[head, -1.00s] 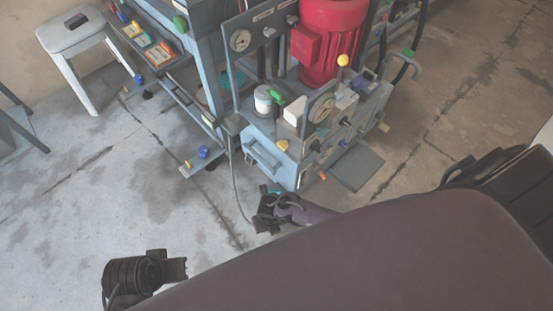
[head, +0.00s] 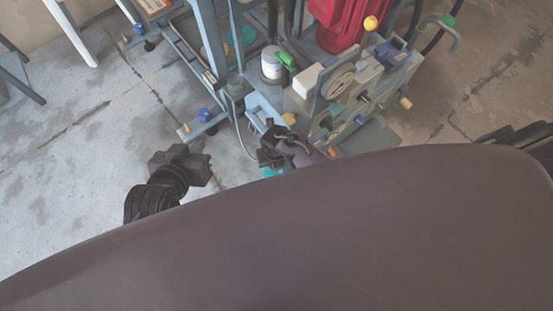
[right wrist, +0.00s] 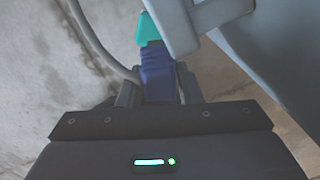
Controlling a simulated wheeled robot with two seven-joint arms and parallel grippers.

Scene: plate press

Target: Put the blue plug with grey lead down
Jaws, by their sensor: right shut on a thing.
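The blue plug (right wrist: 157,76) is between the fingers of my right gripper (right wrist: 157,90) in the right wrist view. A teal piece (right wrist: 148,28) shows at its far end. The grey lead (right wrist: 93,42) curves down to the left side of the plug; in the head view it hangs beside the press (head: 239,138). My right gripper (head: 268,153) is low in front of the press, and the plug is mostly hidden there. My left gripper (head: 194,165) is over the floor to the left; its fingers are not clear.
The press unit has a red motor (head: 338,22), a gauge wheel (head: 341,82) and a white jar (head: 271,64). A grey bar (right wrist: 178,25) is close to the plug. A blue knob (head: 204,115) is on the frame's foot. Bare floor (head: 75,160) lies left.

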